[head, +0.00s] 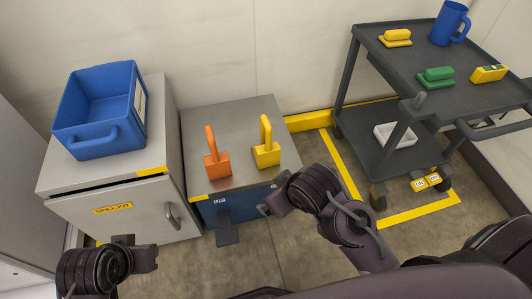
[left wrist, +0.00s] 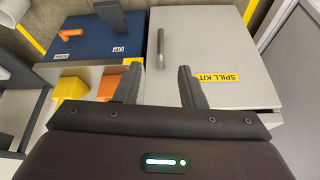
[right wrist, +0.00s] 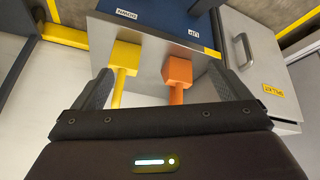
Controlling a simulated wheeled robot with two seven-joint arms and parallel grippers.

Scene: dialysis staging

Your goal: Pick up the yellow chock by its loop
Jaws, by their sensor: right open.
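The yellow chock (head: 266,156) stands on the grey top of a low blue-fronted cabinet, its loop upright. It also shows in the right wrist view (right wrist: 125,54), its loop reaching down between the fingers in the picture, nearer the left one. An orange chock (head: 217,166) with a similar loop stands to its left. My right gripper (head: 273,194) is open and empty, near the cabinet's front right corner; I cannot tell its exact distance from the loop. My left gripper (left wrist: 160,86) is partly open and empty, in front of the spill kit cabinet.
The spill kit cabinet (head: 125,213) stands left, with an open blue bin (head: 97,143) on top. The low cabinet's top (head: 231,122) is otherwise clear. A wall runs behind.

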